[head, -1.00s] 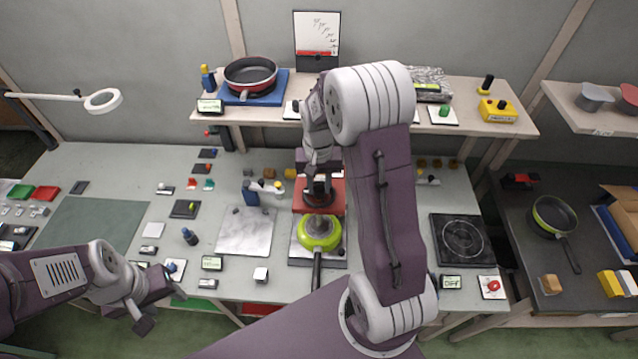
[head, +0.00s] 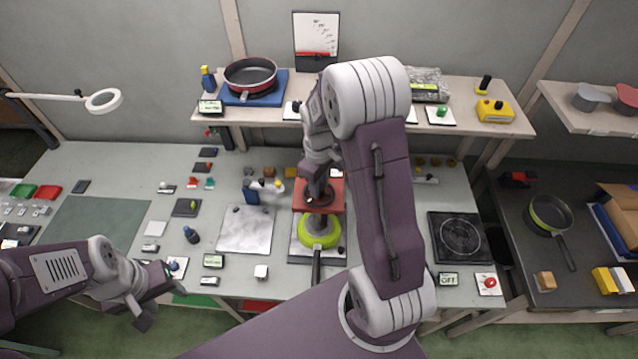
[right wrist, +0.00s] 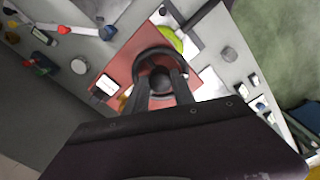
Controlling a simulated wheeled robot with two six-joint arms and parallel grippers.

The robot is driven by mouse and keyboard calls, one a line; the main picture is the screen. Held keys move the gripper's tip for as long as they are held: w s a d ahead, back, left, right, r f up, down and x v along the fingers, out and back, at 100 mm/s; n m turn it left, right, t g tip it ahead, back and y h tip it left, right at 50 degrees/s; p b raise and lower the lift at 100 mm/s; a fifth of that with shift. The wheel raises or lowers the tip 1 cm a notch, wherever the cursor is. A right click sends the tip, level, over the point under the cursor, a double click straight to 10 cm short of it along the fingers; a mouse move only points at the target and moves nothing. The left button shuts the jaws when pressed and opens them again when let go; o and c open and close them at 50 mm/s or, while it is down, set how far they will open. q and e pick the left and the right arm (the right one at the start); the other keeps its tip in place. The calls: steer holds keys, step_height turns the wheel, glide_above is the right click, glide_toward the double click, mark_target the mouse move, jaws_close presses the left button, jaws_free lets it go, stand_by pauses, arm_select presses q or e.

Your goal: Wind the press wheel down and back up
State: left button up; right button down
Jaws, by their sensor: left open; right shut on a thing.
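The press has a red top plate (head: 335,203) with a dark round wheel (head: 318,197) on it, left of my right arm in the head view. My right gripper (head: 317,188) reaches down from above and is shut on the wheel's middle. In the right wrist view both fingers (right wrist: 161,84) close on the dark hub inside the wheel's ring (right wrist: 160,56). A yellow-green pan (head: 332,236) sits under the press, its handle towards me and its middle partly hidden. My left gripper (head: 160,303) is open and empty near the table's front left edge.
A marble slab (head: 245,232) lies left of the press and a dark hob (head: 460,237) to the right. Behind, a raised shelf holds a red-rimmed pan (head: 250,75) and a yellow box (head: 495,110). Small items crowd the table's left half.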

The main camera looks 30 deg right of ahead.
steer(key=n, duration=0.3)
steer(key=shift+w+r+n, duration=0.1)
steer(key=shift+n, duration=0.2)
steer(key=shift+n+p, duration=0.35)
steer(key=shift+n, duration=1.85)
steer(key=c, duration=1.1)
jaws_free()
steer(key=shift+o, duration=0.2)
steer(key=shift+r, duration=0.35)
step_height(320, 180, up, 8)
steer(key=b, duration=0.2)
steer(key=shift+r, duration=0.15)
